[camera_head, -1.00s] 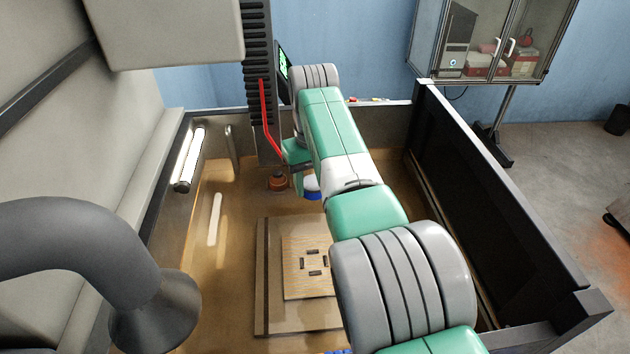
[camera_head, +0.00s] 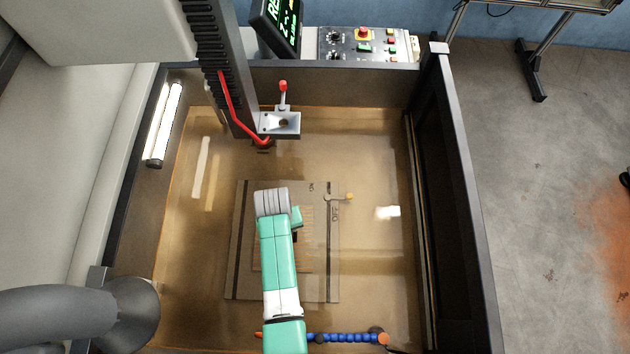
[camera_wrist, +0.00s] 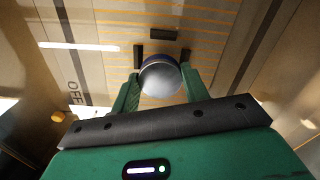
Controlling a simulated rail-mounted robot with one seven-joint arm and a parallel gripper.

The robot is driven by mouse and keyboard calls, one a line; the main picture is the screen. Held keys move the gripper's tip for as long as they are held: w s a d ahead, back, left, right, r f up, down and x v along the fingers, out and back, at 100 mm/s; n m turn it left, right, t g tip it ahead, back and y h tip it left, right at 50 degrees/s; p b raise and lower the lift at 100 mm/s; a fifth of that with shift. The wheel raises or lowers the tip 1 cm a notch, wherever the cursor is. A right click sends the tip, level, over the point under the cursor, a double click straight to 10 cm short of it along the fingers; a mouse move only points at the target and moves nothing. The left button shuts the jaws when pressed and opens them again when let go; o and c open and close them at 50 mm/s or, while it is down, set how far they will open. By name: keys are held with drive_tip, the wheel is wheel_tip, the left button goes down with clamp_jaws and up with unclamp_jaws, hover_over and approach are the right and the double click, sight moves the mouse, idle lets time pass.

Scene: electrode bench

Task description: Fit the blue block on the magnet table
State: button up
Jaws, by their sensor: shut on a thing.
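The blue block (camera_wrist: 160,78) shows in the wrist view as a round piece with a smooth grey face and a dark blue rim. My gripper (camera_wrist: 160,73) is shut on it, one green finger on each side. The magnet table (camera_wrist: 110,18), a plate with orange lines, lies beyond the block, close to dark stops (camera_wrist: 164,34). I cannot tell whether block and plate touch. In the head view, my wrist and arm cover the block and much of the magnet table (camera_head: 306,258).
A lever with a yellow knob (camera_head: 349,196) stands at the table's right, near an "OFF" mark. A machine head with a grey holder (camera_head: 283,123) hangs behind. A blue jointed hose (camera_head: 340,338) lies in front. Tank walls (camera_head: 455,170) surround the floor, which is clear at right.

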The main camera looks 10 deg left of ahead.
drive_tip(key=shift+s+f+b, duration=0.3)
wheel_tip(320, 180, down, 3)
drive_tip(key=b, duration=0.2)
drive_tip(key=shift+r+b, duration=0.15)
drive_tip(key=shift+b, duration=0.15)
drive_tip(key=shift+r+p, duration=0.35)
drive_tip(key=shift+r, duration=0.05)
drive_tip(key=shift+f, duration=0.25)
idle(0.8)
drive_tip(key=shift+f, duration=0.6)
drive_tip(key=o, duration=2)
drive_tip(key=shift+c, duration=0.2)
